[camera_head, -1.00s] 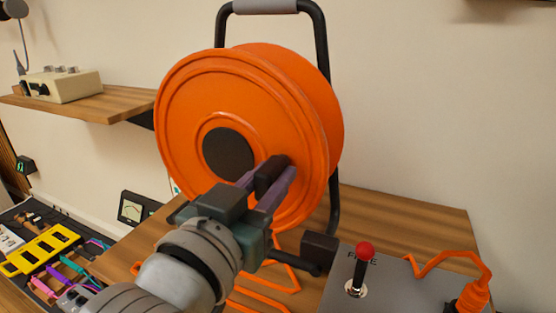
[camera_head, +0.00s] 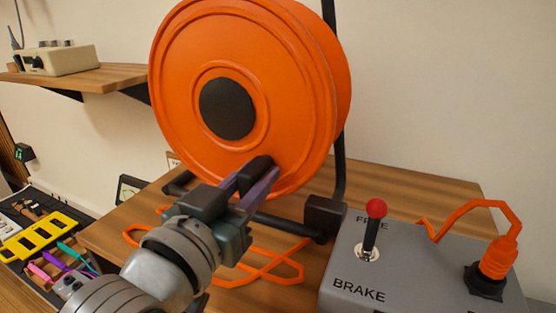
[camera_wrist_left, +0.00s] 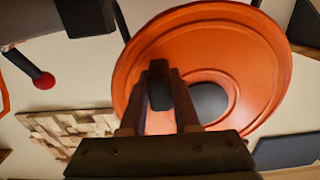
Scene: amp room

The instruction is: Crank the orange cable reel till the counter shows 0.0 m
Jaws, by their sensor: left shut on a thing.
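The orange cable reel (camera_head: 180,90) stands on a wooden surface in a black tube frame, its round face with a dark hub (camera_head: 228,108) toward me. My left gripper (camera_head: 258,178) is shut on the dark crank handle (camera_head: 257,163), low on the reel face, below and right of the hub. The wrist view (camera_wrist_left: 160,85) shows the handle between both fingers in front of the orange disc. Orange cable (camera_head: 285,270) lies loosely below the reel. I cannot read a metre count. My right gripper is not in view.
A grey box (camera_head: 340,270) marked FREE and BRAKE stands at the right; its red-knobbed lever (camera_head: 370,230) is at the FREE end. An orange plug (camera_head: 497,258) sits in it. A shelf (camera_head: 100,75), small green-lit display (camera_head: 23,153) and dial meter (camera_head: 131,188) are left.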

